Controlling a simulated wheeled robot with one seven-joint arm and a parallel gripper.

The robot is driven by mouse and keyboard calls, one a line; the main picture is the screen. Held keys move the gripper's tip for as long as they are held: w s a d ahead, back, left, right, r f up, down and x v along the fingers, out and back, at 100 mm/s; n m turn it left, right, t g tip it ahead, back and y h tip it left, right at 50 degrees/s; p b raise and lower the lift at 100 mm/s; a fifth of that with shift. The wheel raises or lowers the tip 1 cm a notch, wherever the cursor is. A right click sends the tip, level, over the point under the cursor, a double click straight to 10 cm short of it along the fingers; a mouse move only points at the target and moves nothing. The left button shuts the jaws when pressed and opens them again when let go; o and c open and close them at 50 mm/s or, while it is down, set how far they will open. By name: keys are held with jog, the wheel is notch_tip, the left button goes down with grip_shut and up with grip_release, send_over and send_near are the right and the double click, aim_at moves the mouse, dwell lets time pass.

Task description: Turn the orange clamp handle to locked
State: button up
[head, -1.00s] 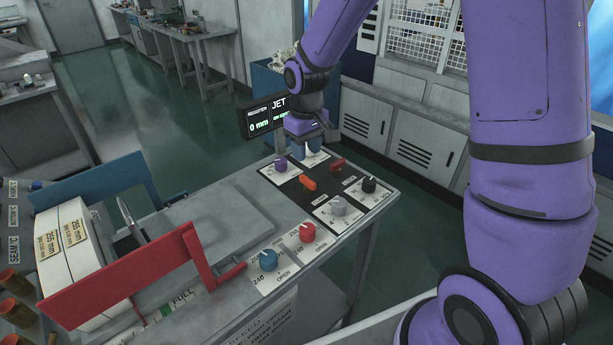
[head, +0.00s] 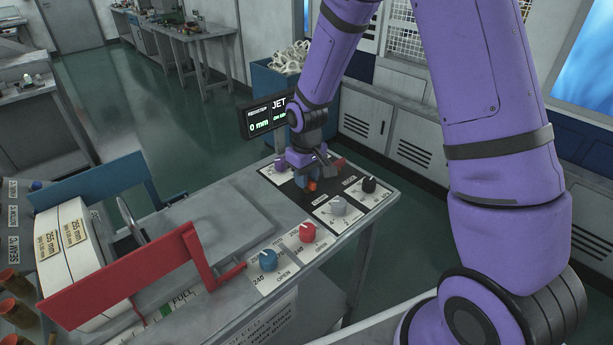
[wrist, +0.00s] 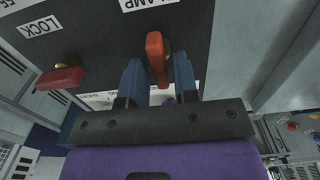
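The orange clamp handle (head: 312,186) is on the black panel, partly covered by my gripper (head: 305,182) in the head view. In the wrist view the orange handle (wrist: 156,57) stands out from the panel between my two blue fingers (wrist: 158,76). The fingers are apart, one on each side of the handle, with small gaps; contact is not clear. A partly cut-off label ending in "LAMP" (wrist: 138,4) is near the handle.
A red handle (wrist: 60,80) is beside it, near a "LOCK" label (wrist: 40,27). A grey knob (head: 338,205), a black knob (head: 369,185) and a purple knob (head: 280,164) surround the panel. Blue (head: 268,260) and red (head: 307,232) knobs are nearer.

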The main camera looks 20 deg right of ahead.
grip_shut()
jog(key=m, duration=0.3)
jog(key=shift+m, duration=0.4)
jog(key=m, duration=0.3)
jog(key=shift+d+m, duration=0.1)
jog(key=shift+m, duration=0.3)
jog(key=m, duration=0.5)
jog(key=shift+d, duration=0.1)
jog(key=m, duration=0.5)
jog(key=shift+s, duration=0.1)
jog(key=shift+m, duration=0.3)
